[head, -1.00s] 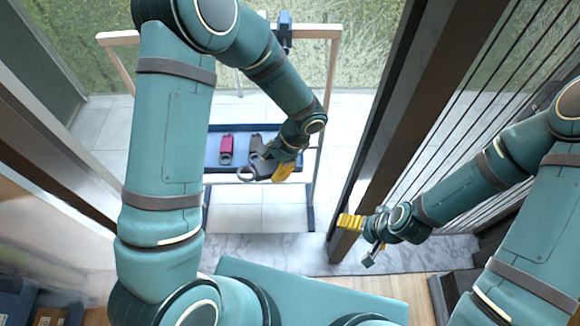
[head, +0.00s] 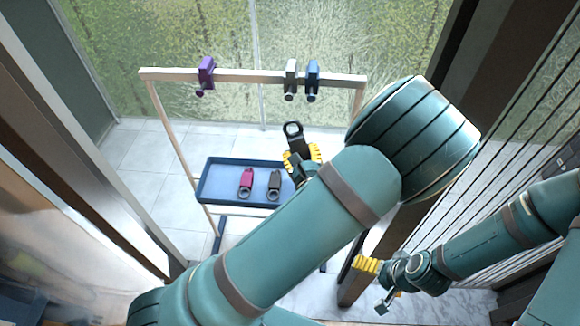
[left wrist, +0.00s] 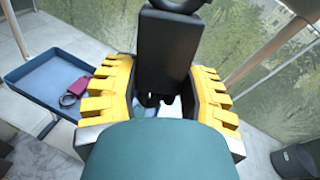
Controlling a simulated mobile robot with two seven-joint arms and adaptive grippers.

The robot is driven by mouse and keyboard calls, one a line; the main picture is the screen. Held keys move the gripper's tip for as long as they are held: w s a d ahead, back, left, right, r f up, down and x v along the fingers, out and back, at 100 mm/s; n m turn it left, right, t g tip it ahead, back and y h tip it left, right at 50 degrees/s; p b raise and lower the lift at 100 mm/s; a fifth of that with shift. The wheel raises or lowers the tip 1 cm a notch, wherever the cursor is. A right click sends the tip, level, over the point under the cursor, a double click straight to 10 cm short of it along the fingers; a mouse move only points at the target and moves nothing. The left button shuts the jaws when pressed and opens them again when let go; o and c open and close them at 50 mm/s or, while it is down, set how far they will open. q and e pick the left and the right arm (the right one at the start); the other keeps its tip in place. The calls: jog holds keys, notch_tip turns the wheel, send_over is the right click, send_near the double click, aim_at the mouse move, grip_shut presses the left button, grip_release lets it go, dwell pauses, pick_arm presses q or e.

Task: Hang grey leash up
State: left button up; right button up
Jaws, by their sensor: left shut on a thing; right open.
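My left gripper (head: 302,157) is shut on a dark grey leash (head: 294,136), which stands up from the yellow fingers with its ring at the top. The held leash also shows in the left wrist view (left wrist: 168,48), its ring cut off by the top edge. In the head view it is above the tray's right end and appears below the rail; its distance to the hooks is hard to tell. The rail carries a purple hook (head: 206,75), a grey hook (head: 291,79) and a blue hook (head: 313,80). My right gripper (head: 367,265) is open and empty at lower right.
A blue tray (head: 215,177) on the wooden-framed rack (head: 160,75) holds a magenta leash (head: 246,182) and another dark leash (head: 274,185). A dark door post (head: 360,285) stands beside my right gripper. My left arm covers the rack's lower right.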

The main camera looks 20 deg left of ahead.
pick_arm(q)
jog(key=w+d+r+m+t+h, duration=0.2)
jog(key=d+r+m+t+h, duration=0.1)
jog(key=x, duration=0.8)
jog(key=shift+w+r, duration=0.15)
jog(key=shift+w, duration=0.1)
dwell(0.7)
jog(key=o, duration=0.5)
jog(key=c, duration=0.5)
jog(key=shift+s+p, duration=0.1)
jog(key=shift+p, duration=0.35)
